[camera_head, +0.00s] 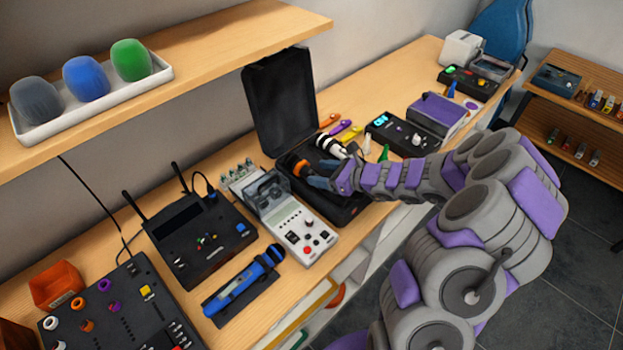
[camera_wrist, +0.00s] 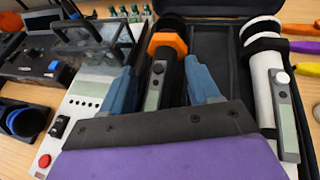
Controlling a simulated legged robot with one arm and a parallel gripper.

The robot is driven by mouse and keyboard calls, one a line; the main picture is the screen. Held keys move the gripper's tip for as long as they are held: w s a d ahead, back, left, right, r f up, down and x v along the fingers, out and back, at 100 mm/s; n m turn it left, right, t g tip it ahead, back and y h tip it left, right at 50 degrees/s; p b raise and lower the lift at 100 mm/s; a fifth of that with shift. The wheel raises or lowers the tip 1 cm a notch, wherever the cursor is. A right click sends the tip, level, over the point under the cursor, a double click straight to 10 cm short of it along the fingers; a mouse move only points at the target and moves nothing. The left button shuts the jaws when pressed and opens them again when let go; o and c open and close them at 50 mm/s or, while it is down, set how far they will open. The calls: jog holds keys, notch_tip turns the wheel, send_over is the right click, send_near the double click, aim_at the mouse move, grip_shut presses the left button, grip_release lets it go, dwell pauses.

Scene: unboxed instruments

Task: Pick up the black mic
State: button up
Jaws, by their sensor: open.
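The black mic (camera_wrist: 172,84) has an orange ring near its head and a grey strip with a small display on its body. It lies in an open black case (camera_head: 283,105), to the left of a white mic (camera_wrist: 264,82). In the wrist view my gripper (camera_wrist: 161,80) is open, with one blue finger on each side of the black mic's body. I cannot tell whether the fingers touch it. In the head view my gripper (camera_head: 322,175) is over the case and hides most of the black mic; its orange ring (camera_head: 301,168) shows.
A white-and-grey recorder (camera_head: 304,236) stands left of the case, and a black receiver with antennas (camera_head: 200,240) beyond it. A blue mic (camera_head: 245,283) lies on a dark mat. The raised case lid is behind my gripper. A shelf (camera_head: 230,50) overhangs the bench.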

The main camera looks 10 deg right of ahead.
jog(key=shift+x, duration=0.95)
jog(key=shift+d, duration=0.1)
jog(key=shift+d, duration=0.1)
jog(key=shift+c, duration=1.3)
jog(key=shift+s, duration=0.1)
grip_shut()
